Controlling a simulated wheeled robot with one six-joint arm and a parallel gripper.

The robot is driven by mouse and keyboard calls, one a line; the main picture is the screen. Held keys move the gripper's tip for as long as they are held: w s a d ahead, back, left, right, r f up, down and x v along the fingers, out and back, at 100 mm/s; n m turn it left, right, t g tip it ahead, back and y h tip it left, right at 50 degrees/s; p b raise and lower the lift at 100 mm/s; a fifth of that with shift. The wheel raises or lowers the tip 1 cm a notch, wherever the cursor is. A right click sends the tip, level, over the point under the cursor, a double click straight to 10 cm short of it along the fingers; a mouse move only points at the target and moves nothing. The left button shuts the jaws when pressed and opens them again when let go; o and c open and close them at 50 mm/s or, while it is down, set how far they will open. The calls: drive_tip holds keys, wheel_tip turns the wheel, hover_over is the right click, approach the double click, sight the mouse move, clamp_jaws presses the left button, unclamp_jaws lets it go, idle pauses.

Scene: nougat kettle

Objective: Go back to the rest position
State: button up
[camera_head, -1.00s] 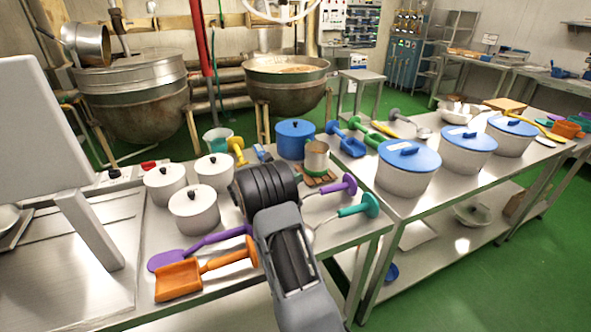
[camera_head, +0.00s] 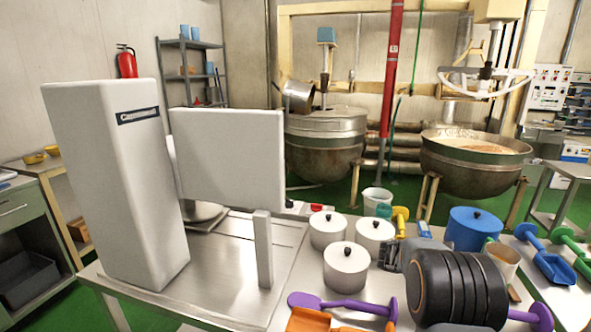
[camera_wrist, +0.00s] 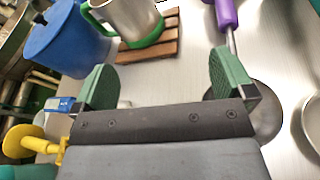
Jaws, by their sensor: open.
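My gripper (camera_wrist: 168,88) is open in the wrist view, with its two green-padded fingers wide apart and nothing between them. It hangs over the steel table (camera_wrist: 185,72). Beyond the fingers stands a metal cup with a green base and handle (camera_wrist: 128,20) on a wooden slatted trivet (camera_wrist: 150,45). A blue pot (camera_wrist: 62,38) is at the upper left. In the head view my dark arm covers the lower right, and the fingertips are hidden.
Several white lidded pots (camera_head: 346,267) stand left of my arm. Purple and orange (camera_head: 308,320) utensils lie in front. A tall white machine (camera_head: 120,190) fills the table's left. Two large kettles (camera_head: 470,165) stand behind. A purple handle (camera_wrist: 226,14) and a yellow one (camera_wrist: 28,141) lie near my gripper.

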drive_tip(key=s+a+r+m+t+y+p, duration=0.2)
drive_tip(key=s+a+m+y, duration=0.5)
drive_tip(key=a, duration=0.7)
drive_tip(key=s+a+r+m+t+y+p, duration=0.3)
drive_tip(key=s+a+r+m+y, duration=0.2)
drive_tip(key=s+a, duration=0.7)
drive_tip(key=a+m+y, duration=0.2)
drive_tip(key=y, duration=0.1)
drive_tip(key=shift+s, duration=0.3)
